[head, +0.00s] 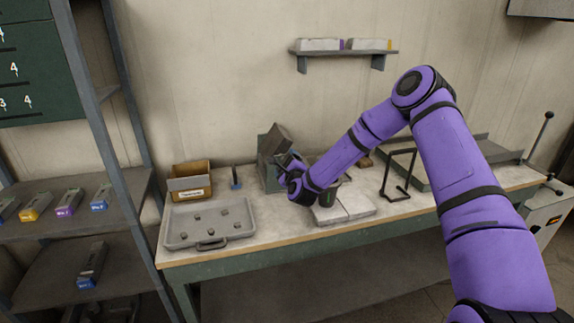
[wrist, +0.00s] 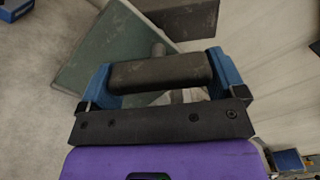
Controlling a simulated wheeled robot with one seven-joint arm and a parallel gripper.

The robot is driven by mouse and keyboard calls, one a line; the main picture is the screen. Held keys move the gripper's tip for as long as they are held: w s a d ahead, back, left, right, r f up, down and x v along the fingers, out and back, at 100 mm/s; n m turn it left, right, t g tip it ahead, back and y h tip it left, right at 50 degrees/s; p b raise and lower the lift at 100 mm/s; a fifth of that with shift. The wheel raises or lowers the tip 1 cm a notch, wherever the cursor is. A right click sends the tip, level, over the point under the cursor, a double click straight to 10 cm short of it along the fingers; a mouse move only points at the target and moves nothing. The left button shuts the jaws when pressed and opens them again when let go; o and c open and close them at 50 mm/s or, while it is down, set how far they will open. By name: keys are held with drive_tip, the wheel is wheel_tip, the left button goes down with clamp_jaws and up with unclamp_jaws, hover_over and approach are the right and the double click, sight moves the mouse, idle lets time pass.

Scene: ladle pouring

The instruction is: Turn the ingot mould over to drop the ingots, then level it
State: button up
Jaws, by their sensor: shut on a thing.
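In the head view, the dark ingot mould (head: 279,138) sits tilted on a green stand (head: 266,172) towards the back of the bench. My gripper (head: 285,167) is right beside it, partly hidden by my wrist. In the wrist view, my gripper (wrist: 160,73) has its blue fingers shut on a dark rounded handle (wrist: 165,72). A dark block, apparently the mould (wrist: 185,14), shows at the top beyond the handle, with the green stand (wrist: 115,48) behind. The inside of the mould is hidden, so I cannot tell whether ingots (head: 223,211) like those apparently lying in the grey tray are in it.
The grey tray (head: 184,239) is at the bench's left front. Pale slabs (head: 343,210) lie below my wrist, beside a dark cup (head: 327,195). A black frame (head: 398,178) stands right.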

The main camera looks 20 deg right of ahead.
drive_tip(key=shift+s+f+m, duration=0.1)
drive_tip(key=shift+f+m, duration=0.05)
drive_tip(key=shift+m, duration=0.15)
idle(0.4)
drive_tip(key=o, duration=1)
drive_tip(key=s, duration=1)
drive_tip(key=shift+s, duration=0.4)
